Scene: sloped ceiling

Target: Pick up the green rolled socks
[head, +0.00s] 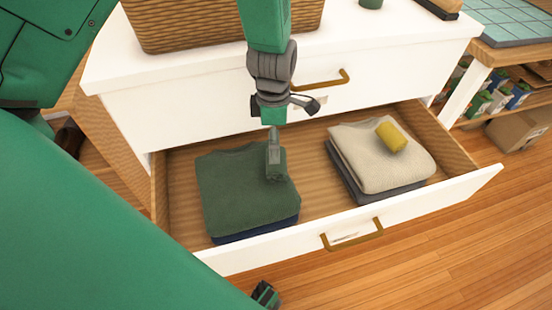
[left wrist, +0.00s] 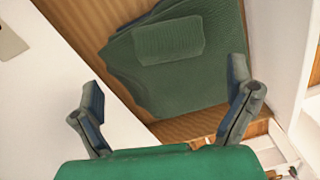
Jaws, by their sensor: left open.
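The green rolled socks (head: 277,168) lie on the right part of a folded dark green garment (head: 227,190) in the open drawer. In the left wrist view the socks (left wrist: 168,42) show whole on the garment, beyond my fingers. My left gripper (head: 290,126) hangs over the drawer, its fingers spread and empty. In the head view one finger overlaps the far edge of the socks. In the left wrist view the gripper (left wrist: 165,98) has a clear gap between its fingers.
The drawer front (head: 400,212) and the closed upper drawer (head: 205,100) flank the space. A yellow roll (head: 392,137) sits on cream folded clothes (head: 365,160) at right. A wicker basket (head: 190,25) stands on top. Bare drawer floor lies between the piles.

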